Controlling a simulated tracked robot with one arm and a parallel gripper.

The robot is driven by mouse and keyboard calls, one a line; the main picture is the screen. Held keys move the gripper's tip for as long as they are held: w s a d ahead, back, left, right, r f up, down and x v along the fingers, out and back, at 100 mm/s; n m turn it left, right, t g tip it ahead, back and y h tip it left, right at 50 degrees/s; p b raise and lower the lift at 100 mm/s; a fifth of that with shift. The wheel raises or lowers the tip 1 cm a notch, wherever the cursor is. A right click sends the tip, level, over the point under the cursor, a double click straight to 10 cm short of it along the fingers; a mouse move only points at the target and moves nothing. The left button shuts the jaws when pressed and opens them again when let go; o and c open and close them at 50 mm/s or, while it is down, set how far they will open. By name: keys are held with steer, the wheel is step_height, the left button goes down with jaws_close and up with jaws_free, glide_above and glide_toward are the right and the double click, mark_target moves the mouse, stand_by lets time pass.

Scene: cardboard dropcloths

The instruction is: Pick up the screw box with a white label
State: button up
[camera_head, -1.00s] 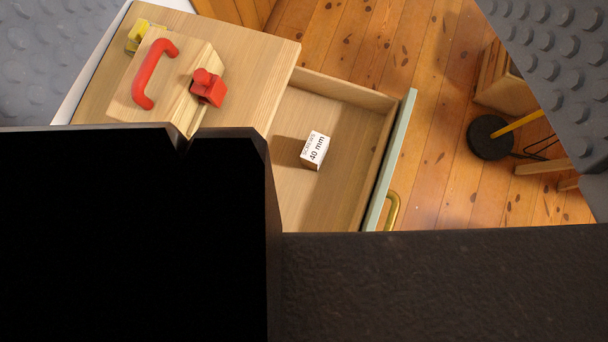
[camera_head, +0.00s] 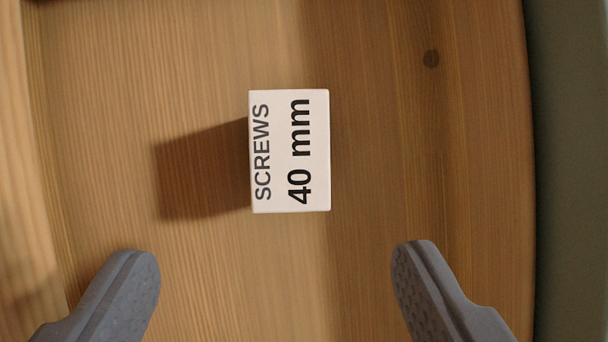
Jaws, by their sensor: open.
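The screw box (camera_head: 289,151) is a small box whose white label reads "SCREWS 40 mm". My gripper (camera_head: 277,272) is open and empty. Its two grey fingers show at the bottom of the view, spread wider than the box. The box lies above the fingertips in the picture, between their lines, and neither finger touches it.
A pale wooden edge (camera_head: 25,200) runs along the left.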

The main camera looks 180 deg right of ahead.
mark_target(289, 155)
steer(key=b+x, duration=0.1)
steer(key=x, duration=0.7)
steer(key=shift+d+b+x, duration=0.15)
steer(key=shift+b+x, duration=0.2)
steer(key=shift+x, duration=0.95)
steer(key=shift+d+b+x, duration=0.1)
steer(key=shift+b+x, duration=0.25)
steer(key=shift+x, duration=1)
steer(key=shift+s, duration=0.1)
steer(key=c, duration=1.2)
